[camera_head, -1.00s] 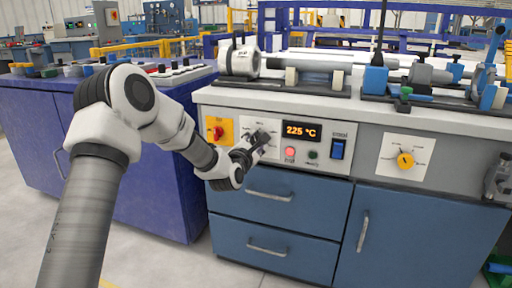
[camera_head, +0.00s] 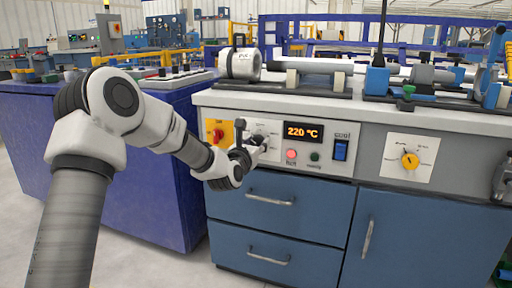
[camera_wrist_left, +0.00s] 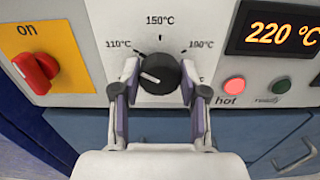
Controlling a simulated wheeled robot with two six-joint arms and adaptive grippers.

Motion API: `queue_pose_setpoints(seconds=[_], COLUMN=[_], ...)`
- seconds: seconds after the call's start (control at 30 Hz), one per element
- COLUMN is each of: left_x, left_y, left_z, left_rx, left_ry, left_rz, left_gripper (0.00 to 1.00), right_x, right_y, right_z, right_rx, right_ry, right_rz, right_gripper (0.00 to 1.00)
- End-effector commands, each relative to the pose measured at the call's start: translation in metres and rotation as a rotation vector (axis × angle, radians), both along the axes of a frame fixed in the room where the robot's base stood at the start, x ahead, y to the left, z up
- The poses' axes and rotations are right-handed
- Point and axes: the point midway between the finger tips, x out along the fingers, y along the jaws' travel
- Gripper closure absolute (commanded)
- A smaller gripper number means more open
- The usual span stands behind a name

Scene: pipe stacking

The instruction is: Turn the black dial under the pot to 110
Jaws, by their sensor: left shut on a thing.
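The black dial (camera_wrist_left: 166,70) is on a white panel marked 110°C at left, 150°C at top and a partly blurred value at right. Its white mark points left and slightly up, below the 110°C label. My left gripper (camera_wrist_left: 158,80) has a finger on each side of the dial and is shut on it. In the head view my left gripper (camera_head: 250,148) is at the panel and hides most of the dial. The display (camera_head: 303,132) reads 220 °C. A white ring-shaped pot (camera_head: 240,64) stands on the bench above. My right gripper is out of view.
A red switch on a yellow plate (camera_head: 219,133) is left of the dial. A lit red light (camera_wrist_left: 234,86), a green button (camera_wrist_left: 281,85) and a blue switch (camera_head: 340,149) are to its right. A yellow knob (camera_head: 410,161) is farther right. Drawers (camera_head: 270,190) lie below.

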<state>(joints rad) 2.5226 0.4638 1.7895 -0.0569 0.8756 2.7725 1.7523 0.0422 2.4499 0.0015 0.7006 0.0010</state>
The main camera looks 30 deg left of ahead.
Motion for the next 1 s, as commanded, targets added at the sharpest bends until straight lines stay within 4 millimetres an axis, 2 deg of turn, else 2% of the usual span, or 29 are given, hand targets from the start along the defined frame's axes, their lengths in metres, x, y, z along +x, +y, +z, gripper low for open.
queue_pose_setpoints(seconds=[0.53,0.57,0.6,0.63,1.0], left_x=[-0.0001,-0.0001,-0.0001,-0.0001,-0.0044], left_y=[-0.0002,-0.0002,-0.0002,-0.0002,-0.0007], left_z=[-0.001,-0.001,-0.0009,-0.0009,-0.0004], left_rx=[-0.033,-0.033,-0.033,-0.033,-0.033], left_ry=[-0.005,-0.005,-0.006,-0.006,-0.006], left_rz=[0.0,0.0,0.0,0.0,0.0], left_gripper=[0.92,0.53,0.39,0.32,0.32], right_x=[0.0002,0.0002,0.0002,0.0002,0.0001], right_y=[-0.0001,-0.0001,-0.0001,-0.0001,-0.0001], right_z=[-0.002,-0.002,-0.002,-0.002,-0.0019], right_rx=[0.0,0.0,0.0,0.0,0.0], right_ry=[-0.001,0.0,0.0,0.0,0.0], right_rz=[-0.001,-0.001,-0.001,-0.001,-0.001], right_gripper=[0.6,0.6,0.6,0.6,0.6])
